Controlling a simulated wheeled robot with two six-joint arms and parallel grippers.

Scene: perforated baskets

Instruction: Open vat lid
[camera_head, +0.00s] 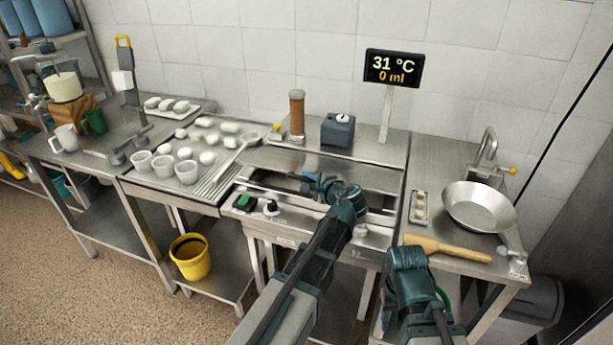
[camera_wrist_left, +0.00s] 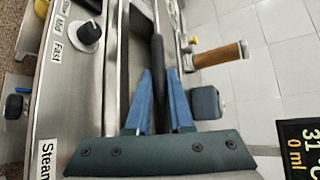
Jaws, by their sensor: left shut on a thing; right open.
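The steel vat (camera_head: 375,218) is set into the middle counter, with dark gaps along its top. Its lid (camera_head: 375,178) is a steel panel; I cannot tell how far it is raised. My left gripper (camera_head: 308,178) is over the vat, shut on a dark bar-like handle. In the left wrist view, the blue fingers (camera_wrist_left: 158,105) lie on both sides of the handle (camera_wrist_left: 158,62).
A display (camera_head: 393,68) reads 31 °C and 0 ml. A brown cylinder (camera_head: 297,112) and a grey-blue box (camera_head: 338,129) stand behind the vat. A rolling pin (camera_head: 450,249) and a metal bowl (camera_head: 479,205) lie right. A control knob (camera_wrist_left: 88,33) is on the front panel.

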